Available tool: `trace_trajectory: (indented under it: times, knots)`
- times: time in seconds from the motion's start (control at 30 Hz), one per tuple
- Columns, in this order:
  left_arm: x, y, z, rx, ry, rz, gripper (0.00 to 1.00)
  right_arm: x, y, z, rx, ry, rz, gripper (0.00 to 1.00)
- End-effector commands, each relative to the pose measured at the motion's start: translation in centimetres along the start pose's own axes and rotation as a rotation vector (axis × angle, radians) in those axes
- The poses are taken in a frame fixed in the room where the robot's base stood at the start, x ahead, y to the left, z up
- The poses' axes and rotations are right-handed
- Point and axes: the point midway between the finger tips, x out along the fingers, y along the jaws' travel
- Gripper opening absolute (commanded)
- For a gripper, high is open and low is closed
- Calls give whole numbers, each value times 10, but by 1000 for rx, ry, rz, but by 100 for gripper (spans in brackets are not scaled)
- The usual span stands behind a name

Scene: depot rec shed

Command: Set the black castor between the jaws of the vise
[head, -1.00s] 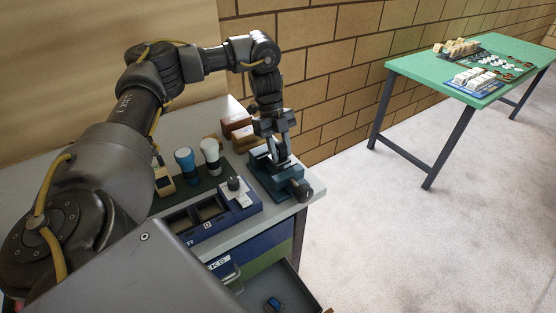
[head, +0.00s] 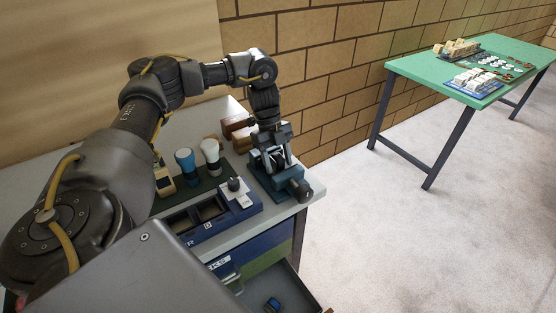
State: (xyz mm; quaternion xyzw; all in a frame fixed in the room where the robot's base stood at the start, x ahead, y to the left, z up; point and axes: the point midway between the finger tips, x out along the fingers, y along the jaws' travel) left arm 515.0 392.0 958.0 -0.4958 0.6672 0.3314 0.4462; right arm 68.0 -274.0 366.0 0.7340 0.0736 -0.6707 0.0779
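The blue-grey vise (head: 262,178) stands at the right end of the grey workbench, with a dark round knob (head: 303,190) at its front end. My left gripper (head: 279,163) points down right over the vise, its fingertips at the jaws. The fingers and the vise overlap in the picture, so the jaw gap is mostly hidden. I cannot make out the black castor for certain; anything between the fingers is too small and covered to tell. My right gripper is not in view.
Blue and white upright tools (head: 187,163), a blue bin unit (head: 203,226) and brown blocks (head: 236,124) crowd the bench left of the vise. Below, an open drawer (head: 296,290) holds a small blue item (head: 272,304). A green table (head: 420,70) stands far right beyond clear floor.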

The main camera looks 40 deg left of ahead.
Motion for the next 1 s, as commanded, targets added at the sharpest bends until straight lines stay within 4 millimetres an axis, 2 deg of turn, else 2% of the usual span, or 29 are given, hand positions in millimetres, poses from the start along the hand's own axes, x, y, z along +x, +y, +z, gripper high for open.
trace_trajectory:
  times: [0.23, 0.37, 0.73, 0.9, 1.0]
  knots:
    - [-1, 0, 0, 0, 0, 0, 52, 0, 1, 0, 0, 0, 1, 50]
    - [-12, -1, -1, 0, -1, -1, 52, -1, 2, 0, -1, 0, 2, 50]
    - [-88, -1, -2, 0, -4, -4, 52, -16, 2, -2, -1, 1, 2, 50]
    - [-111, -1, -1, 1, -2, -1, 52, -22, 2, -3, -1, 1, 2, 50]
    - [-118, 0, -1, 0, -1, 0, 52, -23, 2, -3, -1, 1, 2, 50]
